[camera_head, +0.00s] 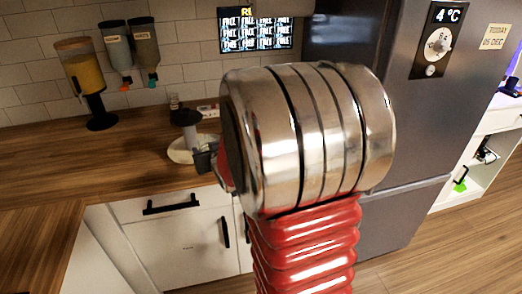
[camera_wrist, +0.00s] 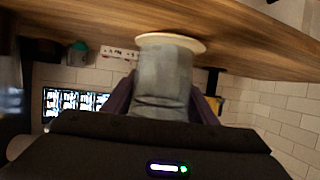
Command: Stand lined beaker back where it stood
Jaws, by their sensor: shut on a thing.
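The lined beaker (camera_wrist: 164,78) is a grey, cloudy cylinder with faint rings. My gripper (camera_wrist: 165,98) is shut on it, with a dark finger on each side. The wrist view is upside down, so the beaker's base points up toward a pale round disc (camera_wrist: 192,44) on the wooden counter. The base overlaps the disc; I cannot tell whether it touches.
On the wooden counter (camera_head: 130,150), a dispenser with yellow contents (camera_head: 84,70) stands at the back left. Two wall dispensers (camera_head: 130,50) hang beside it. A white strip (camera_head: 208,111) lies behind the beaker. A grey fridge (camera_head: 400,120) stands right. The counter left of the beaker is clear.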

